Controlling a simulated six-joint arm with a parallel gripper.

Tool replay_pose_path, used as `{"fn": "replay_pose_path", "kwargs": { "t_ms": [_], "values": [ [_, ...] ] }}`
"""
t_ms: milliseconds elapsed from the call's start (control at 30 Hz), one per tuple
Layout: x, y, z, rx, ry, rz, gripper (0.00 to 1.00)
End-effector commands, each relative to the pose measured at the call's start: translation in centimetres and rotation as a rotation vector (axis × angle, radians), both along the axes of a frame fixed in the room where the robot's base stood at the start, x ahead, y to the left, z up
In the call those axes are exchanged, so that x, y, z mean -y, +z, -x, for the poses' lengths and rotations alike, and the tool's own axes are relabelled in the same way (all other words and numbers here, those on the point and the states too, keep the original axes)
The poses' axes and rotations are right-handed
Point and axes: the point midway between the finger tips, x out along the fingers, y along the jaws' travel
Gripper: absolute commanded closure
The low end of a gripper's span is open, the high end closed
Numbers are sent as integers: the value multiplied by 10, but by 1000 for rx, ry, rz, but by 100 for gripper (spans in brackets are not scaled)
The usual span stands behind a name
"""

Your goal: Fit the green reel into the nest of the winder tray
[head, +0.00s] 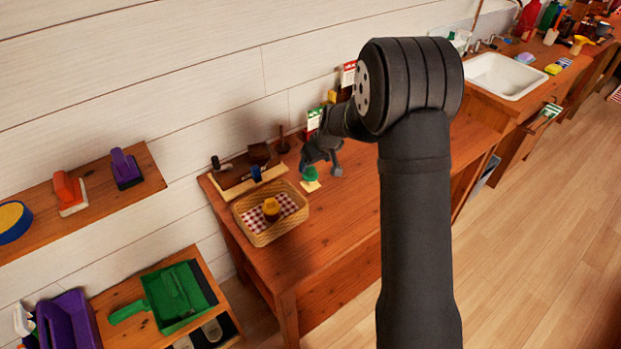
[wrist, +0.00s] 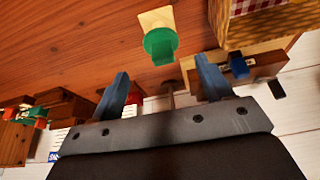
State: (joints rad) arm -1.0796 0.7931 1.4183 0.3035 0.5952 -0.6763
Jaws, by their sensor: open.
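The green reel (head: 310,173) is on the wooden bench, with a pale yellow square piece (head: 312,186) at its base. In the wrist view the green reel (wrist: 160,43) shows beyond the gap between my fingers, with the pale piece (wrist: 157,17) behind it. My gripper (head: 322,168) is open and empty, close to the reel and apart from it in the wrist view (wrist: 163,70). A wooden tray with a pale front edge (head: 238,189), holding a blue piece (head: 256,173), stands at the wall; it may be the winder tray. I cannot make out its nest.
A wicker basket (head: 260,236) with a checked cloth and a yellow item stands left of the reel. A dark upright peg (head: 283,139) and small cards are near the wall behind my gripper. The bench front is clear. A sink (head: 503,78) is far right.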

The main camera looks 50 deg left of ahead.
Motion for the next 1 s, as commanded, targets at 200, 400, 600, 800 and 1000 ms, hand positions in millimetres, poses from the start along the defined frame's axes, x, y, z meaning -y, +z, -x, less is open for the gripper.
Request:
{"fn": "replay_pose_path", "kwargs": {
  "t_ms": [200,400,600,800,1000],
  "values": [
    [-9,-21,0,0,0,1,28],
    [-15,-36,1,0,0,1,28],
    [-26,-62,3,0,0,0,28],
    [-30,-70,3,1,0,-1,28],
    [-30,-70,3,1,0,-1,34]
  ]
}}
